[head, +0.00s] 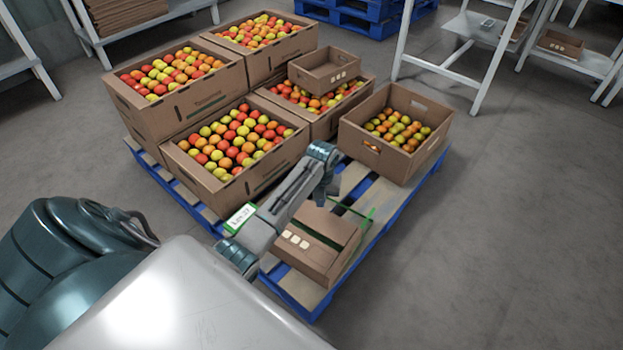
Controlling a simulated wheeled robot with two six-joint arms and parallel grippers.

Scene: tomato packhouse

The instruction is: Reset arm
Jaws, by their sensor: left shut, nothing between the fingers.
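My left arm reaches in from the lower left, over the pallet's near part. Its forearm slants up to the right and the wrist bends down. My left gripper (323,201) points down, shut and empty, above or beside a small brown carton (301,262) with pale labels on the pallet. I cannot tell whether it touches the carton. The forearm hides part of the pallet and the carton's left side. My right gripper is not in view.
A blue pallet (312,301) holds several cardboard crates of tomatoes, including a near-left crate (224,196) and a right crate (380,155). A small open box (311,83) sits on the back crate. White racks stand behind. The floor (500,230) on the right is clear.

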